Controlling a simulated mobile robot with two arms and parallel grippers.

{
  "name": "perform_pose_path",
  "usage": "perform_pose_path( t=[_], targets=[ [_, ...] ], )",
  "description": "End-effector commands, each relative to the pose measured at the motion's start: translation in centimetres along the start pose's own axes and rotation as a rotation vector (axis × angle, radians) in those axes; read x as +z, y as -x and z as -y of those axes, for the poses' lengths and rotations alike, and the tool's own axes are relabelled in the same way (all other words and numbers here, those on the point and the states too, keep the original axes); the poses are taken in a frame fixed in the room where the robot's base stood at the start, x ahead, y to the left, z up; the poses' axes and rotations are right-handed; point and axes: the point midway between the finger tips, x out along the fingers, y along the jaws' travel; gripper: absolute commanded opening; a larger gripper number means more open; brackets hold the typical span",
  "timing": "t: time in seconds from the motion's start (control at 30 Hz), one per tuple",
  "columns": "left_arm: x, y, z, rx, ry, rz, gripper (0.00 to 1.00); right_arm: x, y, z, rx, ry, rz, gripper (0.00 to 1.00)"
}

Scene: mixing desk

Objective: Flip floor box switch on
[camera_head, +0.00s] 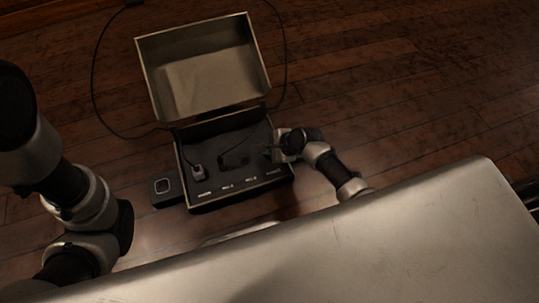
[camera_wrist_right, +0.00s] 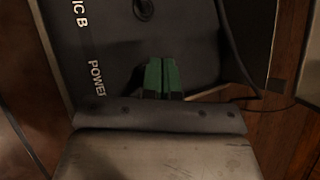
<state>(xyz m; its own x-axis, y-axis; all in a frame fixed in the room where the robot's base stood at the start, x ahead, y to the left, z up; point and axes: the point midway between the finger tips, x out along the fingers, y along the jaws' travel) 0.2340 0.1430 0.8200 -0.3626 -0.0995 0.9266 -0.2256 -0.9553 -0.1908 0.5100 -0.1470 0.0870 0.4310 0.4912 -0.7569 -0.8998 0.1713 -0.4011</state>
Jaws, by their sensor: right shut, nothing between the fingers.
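The floor box (camera_head: 185,196) stands on the floor with its lid (camera_head: 205,72) open and tilted back. Its dark inner panel carries a row of white labels. In the right wrist view the POWER label (camera_wrist_right: 97,78) shows on the panel (camera_wrist_right: 120,45), with part of a "MIC B" label beside it. My right gripper (camera_head: 268,152) reaches into the right side of the box. Its green fingertips (camera_wrist_right: 161,74) are shut and empty, over the panel near the POWER label. The switch cannot be made out. My left arm shows at the left, but its gripper is out of view.
A plug (camera_head: 198,171) with a cable sits at the left in the box. A small dark unit with a pale square outline (camera_head: 162,186) adjoins the box's left side. A black cable (camera_head: 93,75) loops over the wooden floor. A large metallic surface (camera_head: 350,245) fills the foreground.

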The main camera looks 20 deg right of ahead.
Motion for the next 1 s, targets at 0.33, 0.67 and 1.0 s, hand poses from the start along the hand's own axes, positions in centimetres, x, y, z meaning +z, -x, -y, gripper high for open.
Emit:
perform_pose_path(
  t=[0.33, 0.67, 1.0],
  targets=[
    [0.05, -0.06, 0.02, 0.000, 0.000, 0.001, 0.72, -0.14, -0.21, -0.16, 0.000, 0.000, 0.000, 0.00],
    [0.07, -0.11, 0.03, 0.000, 0.000, 0.001, 0.72, -0.40, -0.57, -0.40, -0.001, 0.000, 0.000, 0.00],
    [0.06, -0.07, 0.02, 0.000, 0.000, 0.001, 0.72, -0.50, -0.69, -0.49, 0.000, 0.000, 0.000, 0.00]
  ],
)
